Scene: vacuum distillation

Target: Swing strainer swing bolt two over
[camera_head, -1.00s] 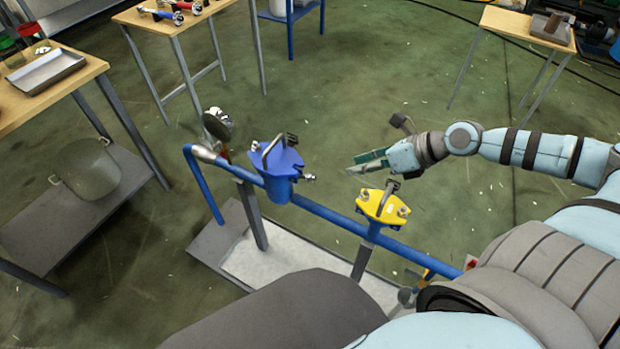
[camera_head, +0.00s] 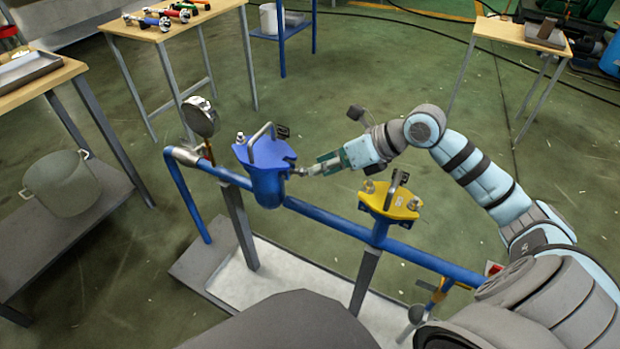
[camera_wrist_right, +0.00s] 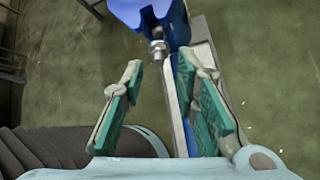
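The blue strainer (camera_head: 267,187) stands on the blue pipe, with a lid and a bent metal handle on top. A swing bolt (camera_head: 297,171) sticks out level from its right side. Another bolt (camera_head: 240,138) stands upright at the lid's left edge. My right gripper (camera_head: 319,167) is close to the right bolt, at its height. In the right wrist view the green-padded fingers (camera_wrist_right: 160,66) are apart, with the bolt (camera_wrist_right: 157,46) just ahead between their tips and nothing gripped. The blue strainer (camera_wrist_right: 172,20) is beyond. My left gripper is out of view.
A yellow-lidded strainer (camera_head: 389,202) stands close below my right forearm on the same pipe (camera_head: 335,222). A pressure gauge (camera_head: 201,117) is at the pipe's left. Tables with tools and trays stand farther back, with open floor between.

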